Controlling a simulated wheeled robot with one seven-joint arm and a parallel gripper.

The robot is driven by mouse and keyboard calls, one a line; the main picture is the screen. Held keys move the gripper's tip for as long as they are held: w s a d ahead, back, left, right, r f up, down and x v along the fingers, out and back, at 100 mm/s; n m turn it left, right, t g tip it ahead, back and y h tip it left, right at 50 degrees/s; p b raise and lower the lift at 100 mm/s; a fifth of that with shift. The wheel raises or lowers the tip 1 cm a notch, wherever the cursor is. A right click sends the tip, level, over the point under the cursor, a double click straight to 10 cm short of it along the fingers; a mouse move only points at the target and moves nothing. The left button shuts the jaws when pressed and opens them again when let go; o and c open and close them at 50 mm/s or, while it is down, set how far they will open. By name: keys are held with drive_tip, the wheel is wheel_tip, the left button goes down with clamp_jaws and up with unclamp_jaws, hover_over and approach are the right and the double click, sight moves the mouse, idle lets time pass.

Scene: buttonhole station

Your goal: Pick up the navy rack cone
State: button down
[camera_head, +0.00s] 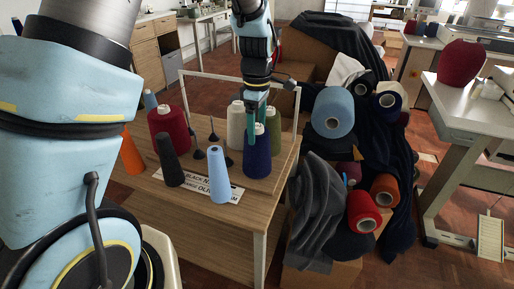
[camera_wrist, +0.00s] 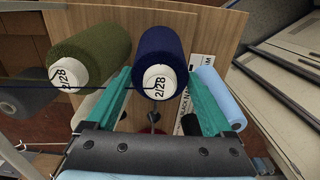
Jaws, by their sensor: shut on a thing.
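The navy cone (camera_head: 257,163) is at the right front of the wooden rack table (camera_head: 225,225), close to the white label strip. My gripper (camera_head: 256,128) reaches down from above with teal fingers around the cone's upper part. In the wrist view the navy cone (camera_wrist: 160,45), its white end marked 2/28, lies between the two teal fingers of my gripper (camera_wrist: 160,77), which are shut on it. The cone looks upright at table level; whether its base touches the top cannot be told.
An olive cone (camera_wrist: 90,50) stands close beside the navy one. A cream cone (camera_head: 236,125) is behind, a light blue cone (camera_head: 219,176) and a black cone (camera_head: 169,160) in front, and a dark red cone (camera_head: 168,128) at left. A yarn pile (camera_head: 345,170) borders the right.

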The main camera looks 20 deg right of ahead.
wheel_tip(320, 180, up, 14)
drive_tip(key=p, duration=0.2)
idle(0.5)
drive_tip(key=shift+s, duration=0.1)
